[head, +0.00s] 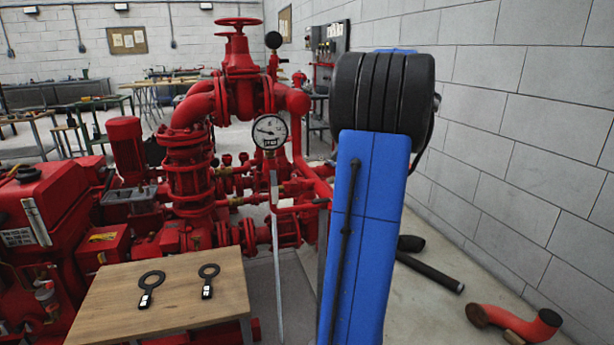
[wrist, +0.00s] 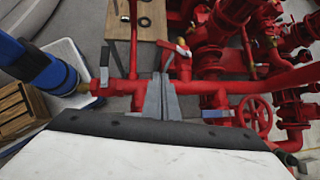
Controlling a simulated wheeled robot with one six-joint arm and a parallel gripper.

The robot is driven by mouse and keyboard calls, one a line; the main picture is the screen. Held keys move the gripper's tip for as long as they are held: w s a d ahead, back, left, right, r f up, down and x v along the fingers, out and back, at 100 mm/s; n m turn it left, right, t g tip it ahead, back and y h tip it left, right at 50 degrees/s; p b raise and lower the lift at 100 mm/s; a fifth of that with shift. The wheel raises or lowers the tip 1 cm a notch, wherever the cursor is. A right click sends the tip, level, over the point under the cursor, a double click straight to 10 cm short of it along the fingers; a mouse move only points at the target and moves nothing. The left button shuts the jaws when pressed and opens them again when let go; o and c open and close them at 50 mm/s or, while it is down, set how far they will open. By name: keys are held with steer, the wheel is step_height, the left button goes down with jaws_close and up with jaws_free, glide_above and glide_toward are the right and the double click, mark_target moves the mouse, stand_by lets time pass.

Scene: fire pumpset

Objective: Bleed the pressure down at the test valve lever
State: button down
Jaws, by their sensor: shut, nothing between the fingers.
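In the wrist view, my gripper (wrist: 161,92) is shut and empty, its grey fingers over a red horizontal pipe (wrist: 215,88). I cannot tell whether the fingers touch the pipe. A grey upright lever (wrist: 103,74) stands on this pipe to the left of the fingers, beside a brass fitting. I cannot tell which one is the test valve lever. In the head view, a round white pressure gauge (head: 269,131) stands before the red pipework. My blue arm hides the gripper there.
A wooden table (head: 185,308) carries two black ring-headed tools (head: 150,287) (head: 208,279). Red pump pipework (head: 190,170) fills the middle. Loose pipes (head: 430,272) lie on the floor by the right wall.

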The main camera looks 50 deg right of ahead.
mark_target(294, 180)
steer(key=shift+m+t, duration=0.5)
steer(key=shift+m, duration=0.3)
steer(key=x, duration=0.8)
steer(key=shift+s+f, duration=0.2)
steer(key=shift+f, duration=0.4)
steer(key=shift+w+a+f, duration=0.15)
steer(key=shift+w+a, duration=0.6)
steer(key=shift+w, duration=0.05)
steer(key=shift+w+a+f, duration=0.1)
steer(key=shift+w+a, duration=0.65)
steer(key=shift+w, duration=0.05)
